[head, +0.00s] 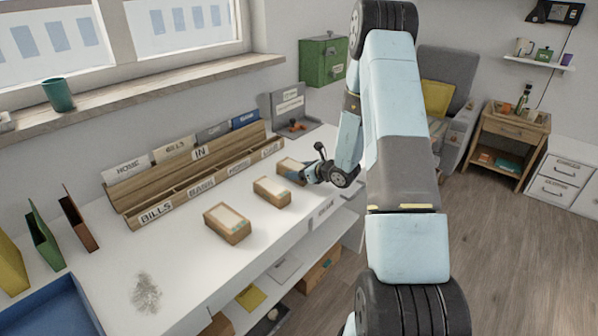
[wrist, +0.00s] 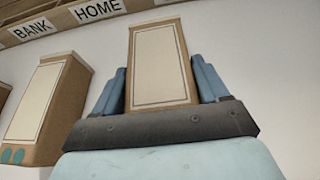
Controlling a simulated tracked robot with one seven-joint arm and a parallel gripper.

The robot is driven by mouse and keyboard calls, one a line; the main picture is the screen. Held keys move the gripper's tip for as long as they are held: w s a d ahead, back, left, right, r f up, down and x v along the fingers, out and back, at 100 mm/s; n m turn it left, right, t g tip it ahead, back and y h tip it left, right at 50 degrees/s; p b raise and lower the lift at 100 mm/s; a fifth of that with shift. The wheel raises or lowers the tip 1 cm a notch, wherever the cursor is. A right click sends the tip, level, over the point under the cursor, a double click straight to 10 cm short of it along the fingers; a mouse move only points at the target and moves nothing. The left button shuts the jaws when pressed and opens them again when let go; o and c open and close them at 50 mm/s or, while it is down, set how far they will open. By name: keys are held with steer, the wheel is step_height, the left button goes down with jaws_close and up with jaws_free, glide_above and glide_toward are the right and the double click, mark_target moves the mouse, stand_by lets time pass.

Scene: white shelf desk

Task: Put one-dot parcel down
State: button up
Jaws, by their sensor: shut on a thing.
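My gripper (head: 304,175) is shut on a brown parcel (head: 289,164) with a cream label, at the right end of the parcel row on the white desk. In the wrist view the held parcel (wrist: 160,62) stands between the blue fingers (wrist: 160,85), and its near end is hidden, so I see no dots on it. It looks at or very near the desktop; I cannot tell whether it touches. A second parcel (head: 272,192) lies left of it; in the wrist view this parcel (wrist: 47,105) shows two teal dots. A third parcel (head: 227,223) lies further left.
A wooden sorter (head: 190,185) with labelled slots runs behind the parcels. A blue tray (head: 45,310) and upright folders (head: 42,240) are at the left. A grey smudge (head: 146,292) marks the otherwise bare front left desktop.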

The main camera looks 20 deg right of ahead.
steer(key=o, duration=1.2)
